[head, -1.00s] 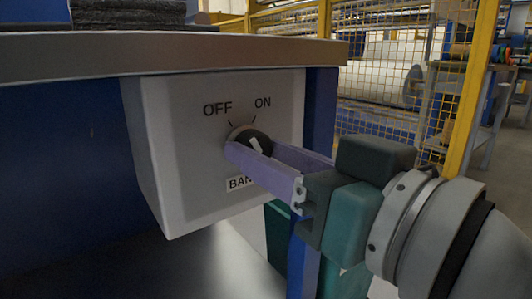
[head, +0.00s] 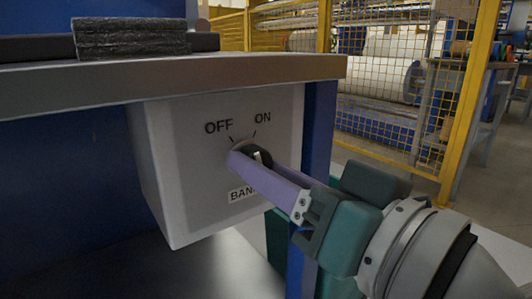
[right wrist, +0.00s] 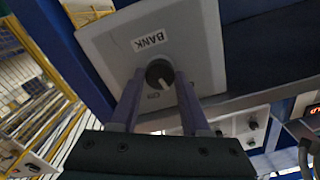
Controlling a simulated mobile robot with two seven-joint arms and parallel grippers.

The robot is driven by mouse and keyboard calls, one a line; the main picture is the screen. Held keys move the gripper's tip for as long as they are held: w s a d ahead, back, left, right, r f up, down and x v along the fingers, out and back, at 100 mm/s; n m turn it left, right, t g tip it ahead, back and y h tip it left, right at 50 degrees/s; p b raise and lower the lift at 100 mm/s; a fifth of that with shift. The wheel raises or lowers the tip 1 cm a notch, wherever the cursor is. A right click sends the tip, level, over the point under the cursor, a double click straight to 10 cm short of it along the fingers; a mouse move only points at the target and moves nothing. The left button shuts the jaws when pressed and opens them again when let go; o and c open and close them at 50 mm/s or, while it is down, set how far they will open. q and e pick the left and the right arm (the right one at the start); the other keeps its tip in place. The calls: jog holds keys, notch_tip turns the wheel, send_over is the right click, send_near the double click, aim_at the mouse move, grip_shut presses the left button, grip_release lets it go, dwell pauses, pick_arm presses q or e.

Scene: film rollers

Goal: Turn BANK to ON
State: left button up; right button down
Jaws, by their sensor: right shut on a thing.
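The BANK switch is a round black knob (head: 262,157) with a white pointer mark, on a pale grey box (head: 185,190) under a bench. OFF is printed at its upper left, ON at its upper right, and BANK below. My right gripper (head: 250,160) comes in from the right and is shut on the knob. In the right wrist view the knob (right wrist: 159,72) lies between the two purple fingertips (right wrist: 159,80). There its mark points between the labels, seemingly nearer the OFF side; a finger hides part of the lettering. My left gripper is not in view.
The metal bench edge (head: 190,75) overhangs the box. A dark slab stack (head: 130,38) lies on top. A blue post (head: 318,130) stands right of the box. A yellow mesh fence (head: 390,90) is behind, with large rolls beyond.

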jog(key=shift+m+p, duration=1.5)
jog(key=shift+m, duration=2.8)
jog(key=shift+c, duration=1.9)
grip_release()
jog(key=v, duration=1)
